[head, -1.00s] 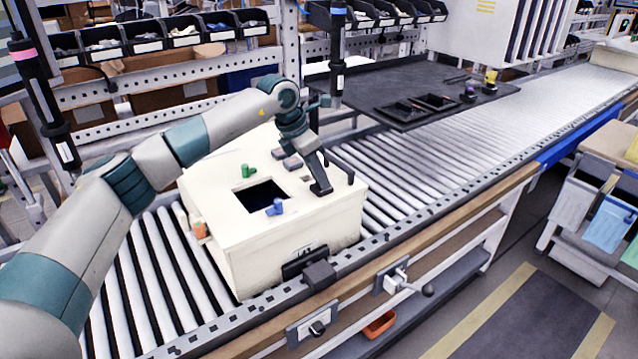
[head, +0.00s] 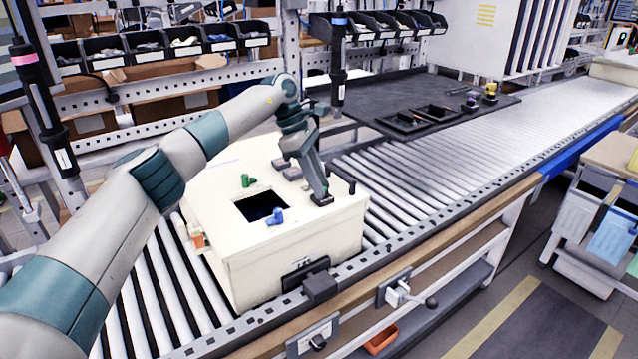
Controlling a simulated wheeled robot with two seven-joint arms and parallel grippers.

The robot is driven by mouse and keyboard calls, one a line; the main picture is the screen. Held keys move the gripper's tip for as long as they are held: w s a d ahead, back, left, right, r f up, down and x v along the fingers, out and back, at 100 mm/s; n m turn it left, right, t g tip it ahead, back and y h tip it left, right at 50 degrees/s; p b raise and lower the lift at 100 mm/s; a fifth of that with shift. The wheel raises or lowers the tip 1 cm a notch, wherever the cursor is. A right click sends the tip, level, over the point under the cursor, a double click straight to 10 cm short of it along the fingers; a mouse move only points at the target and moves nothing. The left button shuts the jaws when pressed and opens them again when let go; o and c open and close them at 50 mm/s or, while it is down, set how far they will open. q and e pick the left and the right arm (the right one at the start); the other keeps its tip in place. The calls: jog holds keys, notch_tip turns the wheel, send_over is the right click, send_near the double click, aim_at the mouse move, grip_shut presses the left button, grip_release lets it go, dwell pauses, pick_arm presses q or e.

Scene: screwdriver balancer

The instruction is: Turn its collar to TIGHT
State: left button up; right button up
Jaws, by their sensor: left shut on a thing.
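A cream box (head: 300,245) stands on the roller conveyor, with a square dark opening in its top. My left gripper (head: 322,199) points down at the right part of the box top and is shut on a small dark fitting there; the fingers hide most of it, and a bit of green shows beside them. An upright screwdriver (head: 338,50) with a blue band hangs behind the gripper, apart from it. Another screwdriver (head: 40,100) with a pink band hangs at the left. I cannot read any TIGHT mark. My right gripper is out of view.
A green peg (head: 247,181) and a blue peg (head: 275,216) stand beside the opening. A dark post (head: 352,187) rises close to the right of my gripper. A black tray table (head: 390,95) lies behind. The conveyor (head: 470,150) is clear to the right.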

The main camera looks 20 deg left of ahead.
pick_arm(q)
jog(key=shift+r, duration=0.1)
dwell(0.3)
jog(key=o, duration=1.1)
jog(key=shift+a+r, duration=0.3)
jog(key=shift+r, duration=0.3)
jog(key=b+v, duration=0.1)
jog(key=v, duration=1.5)
jog(key=shift+d, duration=0.1)
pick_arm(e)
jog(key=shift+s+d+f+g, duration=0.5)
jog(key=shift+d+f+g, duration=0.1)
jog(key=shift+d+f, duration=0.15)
